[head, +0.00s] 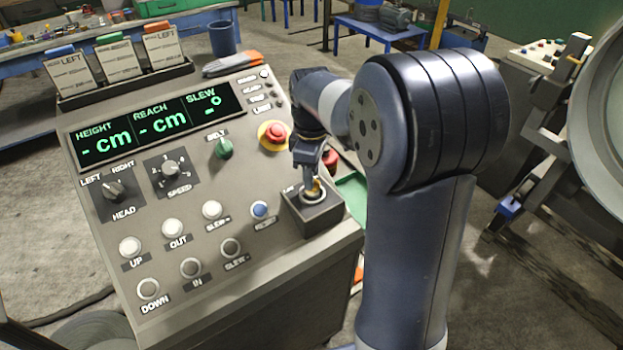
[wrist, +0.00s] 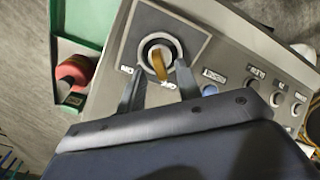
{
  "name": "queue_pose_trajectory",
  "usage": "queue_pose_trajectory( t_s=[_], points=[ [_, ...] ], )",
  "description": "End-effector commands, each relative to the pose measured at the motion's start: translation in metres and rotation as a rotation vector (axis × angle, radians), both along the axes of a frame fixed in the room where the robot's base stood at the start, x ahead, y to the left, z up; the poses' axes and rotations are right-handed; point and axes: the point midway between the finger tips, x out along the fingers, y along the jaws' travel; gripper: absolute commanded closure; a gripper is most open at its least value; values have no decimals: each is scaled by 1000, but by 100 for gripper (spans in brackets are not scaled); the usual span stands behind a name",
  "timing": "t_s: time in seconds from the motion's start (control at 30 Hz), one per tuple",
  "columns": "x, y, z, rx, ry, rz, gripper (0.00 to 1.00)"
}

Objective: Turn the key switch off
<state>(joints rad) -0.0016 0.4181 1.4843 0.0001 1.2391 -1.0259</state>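The key switch (wrist: 158,45) is a round metal lock on a grey box at the right front corner of the console. Its brass key (wrist: 159,65) stands in it; the key also shows in the head view (head: 313,190), partly covered by my gripper. My gripper (wrist: 158,68) points down over the switch. Its two fingers are apart, one on each side of the key, with visible gaps.
The console (head: 200,270) carries several buttons and knobs, and a red emergency stop (head: 274,135) close to my arm. Its display (head: 155,123) shows dashes for height, reach and slew. Card holders and gloves (head: 232,63) lie along its back edge. A green tray (wrist: 77,22) is beside the switch.

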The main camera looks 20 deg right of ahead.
Motion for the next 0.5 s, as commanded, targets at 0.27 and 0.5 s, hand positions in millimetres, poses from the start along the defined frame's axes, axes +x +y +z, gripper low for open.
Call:
queue_pose_trajectory(
  t_s=[0.27, 0.5],
  points=[
    [1, 0, 57, 0, -5, 0, 67],
    [1, 0, 80, 0, -2, 1, 67]
  ],
)
